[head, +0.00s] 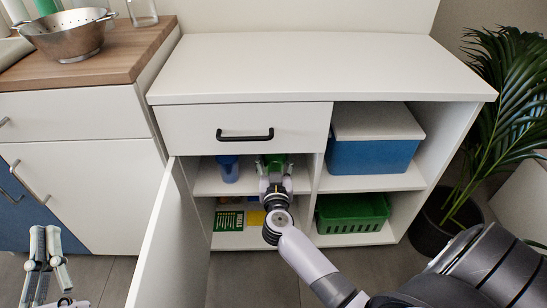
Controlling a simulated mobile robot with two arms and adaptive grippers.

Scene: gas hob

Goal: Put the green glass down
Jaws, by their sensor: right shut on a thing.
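The green glass (274,159) is inside the open left compartment of the white cabinet, on the upper shelf (209,184) level. My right gripper (274,167) is shut on it, and its fingers and wrist hide most of it. I cannot tell whether its base touches the shelf. A blue cup (228,169) stands on the same shelf to the left of the gripper, apart from it. My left gripper (45,235) is open and empty, low at the left in front of the drawers.
The open cabinet door (170,250) stands out at the left of the compartment. A closed drawer (245,129) is above. A blue box (370,155) and green basket (350,214) fill the right shelves. A green packet (229,221) lies below. The white top is clear.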

